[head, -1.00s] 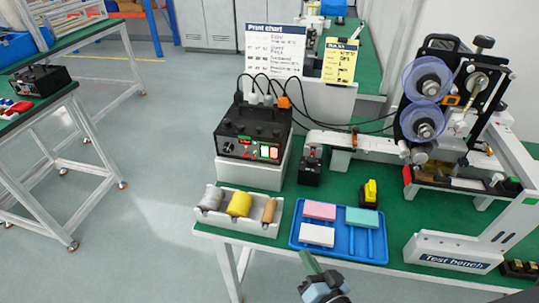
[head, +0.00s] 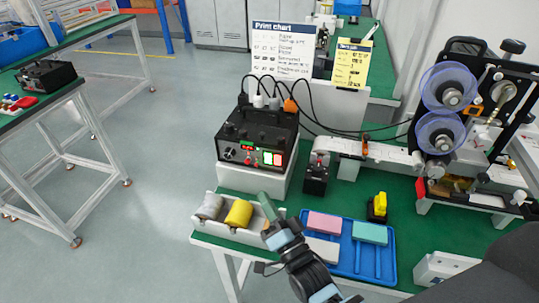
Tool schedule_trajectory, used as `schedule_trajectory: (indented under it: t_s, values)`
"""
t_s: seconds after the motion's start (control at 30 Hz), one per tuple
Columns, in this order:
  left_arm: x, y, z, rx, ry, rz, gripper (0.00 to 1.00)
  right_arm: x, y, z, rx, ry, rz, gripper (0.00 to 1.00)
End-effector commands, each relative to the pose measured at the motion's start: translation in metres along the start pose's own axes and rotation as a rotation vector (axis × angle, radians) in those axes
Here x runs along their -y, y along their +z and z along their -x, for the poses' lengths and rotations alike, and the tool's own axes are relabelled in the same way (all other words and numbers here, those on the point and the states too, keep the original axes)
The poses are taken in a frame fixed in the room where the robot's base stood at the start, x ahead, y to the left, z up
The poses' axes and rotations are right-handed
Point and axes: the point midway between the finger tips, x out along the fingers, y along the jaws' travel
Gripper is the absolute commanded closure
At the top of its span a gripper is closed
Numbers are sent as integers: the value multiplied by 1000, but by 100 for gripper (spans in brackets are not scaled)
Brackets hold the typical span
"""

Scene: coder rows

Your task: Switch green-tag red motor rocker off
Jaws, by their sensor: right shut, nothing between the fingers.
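The black control box (head: 257,138) stands on a white block at the back left of the green bench. Its front carries a red display, a knob and a pair of small lit rockers (head: 271,158) at the right, showing green and pale colours. Their tags and on/off positions are too small to read. My right gripper (head: 266,207) reaches up from the bottom, shut and empty. Its tip is in front of and below the box, over the roller tray, apart from the rockers. My left gripper is not in view.
The white tray (head: 222,228) holds grey and yellow rolls beside my gripper. A blue tray (head: 376,273) with coloured blocks lies to the right. A small black box (head: 317,172) stands right of the control box. Black cables arch above; the reel machine (head: 455,110) stands at right.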

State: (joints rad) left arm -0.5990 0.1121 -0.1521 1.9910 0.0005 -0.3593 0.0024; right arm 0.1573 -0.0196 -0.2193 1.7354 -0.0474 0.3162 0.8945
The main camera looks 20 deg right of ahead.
Motion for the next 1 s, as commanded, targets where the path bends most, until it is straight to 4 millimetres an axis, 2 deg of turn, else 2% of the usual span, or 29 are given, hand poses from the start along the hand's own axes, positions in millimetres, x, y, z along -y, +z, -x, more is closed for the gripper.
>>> schedule_trajectory:
  t_s: [0.47,1.0]
  values:
    - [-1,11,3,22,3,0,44,-4,-4,-5,1,-1,2,100]
    - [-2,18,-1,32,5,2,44,-36,-35,-49,2,-1,3,100]
